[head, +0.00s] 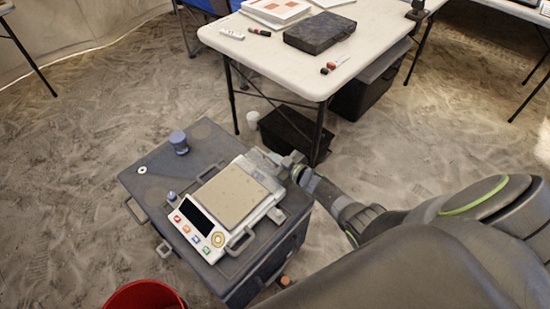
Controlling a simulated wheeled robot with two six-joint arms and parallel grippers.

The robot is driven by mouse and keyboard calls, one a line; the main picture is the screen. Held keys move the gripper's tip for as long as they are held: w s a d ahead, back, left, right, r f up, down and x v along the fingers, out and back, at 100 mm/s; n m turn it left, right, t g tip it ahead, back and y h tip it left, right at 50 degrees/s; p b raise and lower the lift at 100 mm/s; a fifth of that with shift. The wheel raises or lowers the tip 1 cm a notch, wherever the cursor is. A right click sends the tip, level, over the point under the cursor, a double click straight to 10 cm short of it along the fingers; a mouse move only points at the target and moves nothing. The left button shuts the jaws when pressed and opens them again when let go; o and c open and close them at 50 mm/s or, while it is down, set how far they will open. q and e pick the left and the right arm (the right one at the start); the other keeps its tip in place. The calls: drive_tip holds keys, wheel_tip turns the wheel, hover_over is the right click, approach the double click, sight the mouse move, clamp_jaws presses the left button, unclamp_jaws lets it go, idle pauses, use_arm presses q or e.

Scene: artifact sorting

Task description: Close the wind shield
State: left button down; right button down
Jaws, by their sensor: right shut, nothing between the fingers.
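A white weighing scale (222,205) with a flat beige top, a dark display and several coloured buttons sits on a dark grey case. A grey handle (241,240) shows at its near right corner. I cannot clearly make out the wind shield as a separate part, or whether it is open. My right gripper (279,162) is shut and empty at the scale's far right corner. It is small in the view, and I cannot tell whether it touches the scale. My left gripper is not in view.
The grey case (148,185) also holds a blue-capped jar (179,142), a small blue-topped item (172,197) and a white ring (142,170). A red bucket (145,297) stands in front. A white table (262,62) stands behind, with a black bin (287,137) below it.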

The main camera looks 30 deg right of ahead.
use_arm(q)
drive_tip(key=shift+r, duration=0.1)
use_arm(e)
drive_tip(key=shift+r, duration=0.1)
